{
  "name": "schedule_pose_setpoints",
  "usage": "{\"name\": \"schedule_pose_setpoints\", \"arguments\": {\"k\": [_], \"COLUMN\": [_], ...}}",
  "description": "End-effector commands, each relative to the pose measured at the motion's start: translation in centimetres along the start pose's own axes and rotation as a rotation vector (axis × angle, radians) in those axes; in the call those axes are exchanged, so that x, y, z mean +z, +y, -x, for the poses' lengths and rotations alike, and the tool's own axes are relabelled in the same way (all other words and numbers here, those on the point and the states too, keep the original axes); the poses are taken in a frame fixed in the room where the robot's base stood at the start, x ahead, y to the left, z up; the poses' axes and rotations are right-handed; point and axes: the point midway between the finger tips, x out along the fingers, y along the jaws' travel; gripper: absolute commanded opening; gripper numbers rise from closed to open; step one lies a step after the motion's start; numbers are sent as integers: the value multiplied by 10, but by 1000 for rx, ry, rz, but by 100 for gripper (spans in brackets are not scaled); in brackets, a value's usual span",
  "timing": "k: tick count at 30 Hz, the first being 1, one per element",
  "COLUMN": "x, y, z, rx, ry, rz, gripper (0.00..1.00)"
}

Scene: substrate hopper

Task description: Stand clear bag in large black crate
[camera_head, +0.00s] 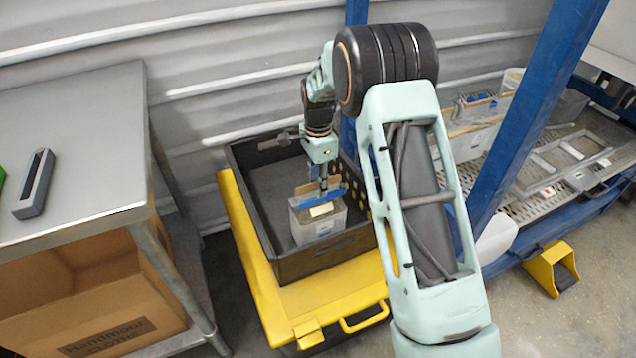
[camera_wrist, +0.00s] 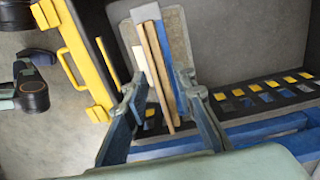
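The clear bag (camera_head: 318,222) is a pale, see-through block with a white label. It stands roughly upright inside the large black crate (camera_head: 318,258), near its front right. I cannot tell if its base touches the crate floor. Its top has wooden strips and a blue strip, which also show in the wrist view (camera_wrist: 158,60). My gripper (camera_head: 324,184) points down at the bag's top. In the wrist view my fingertips (camera_wrist: 165,88) lie on both sides of the strips and appear closed on them. The black crate's slotted wall (camera_wrist: 262,92) shows at right there.
The crate sits on a yellow platform (camera_head: 262,292). A metal table (camera_head: 75,140) with a grey holder (camera_head: 35,183) stands at left, a cardboard box (camera_head: 90,290) below it. A blue-post rack (camera_head: 545,110) with similar bags is at right. The crate's back left is empty.

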Motion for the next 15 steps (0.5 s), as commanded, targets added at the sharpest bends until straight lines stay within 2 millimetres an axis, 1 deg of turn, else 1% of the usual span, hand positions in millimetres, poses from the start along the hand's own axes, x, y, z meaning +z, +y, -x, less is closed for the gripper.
{"name": "schedule_pose_setpoints", "arguments": {"k": [5, 8, 11, 15], "x": [0, 0, 0, 0], "y": [0, -1, -1, -1], "z": [1, 7, 22, 53], "rx": [0, -2, -4, -4], "ry": [0, 0, 1, 1], "rz": [0, 0, 0, 1], "gripper": [24, 24, 24, 24]}}
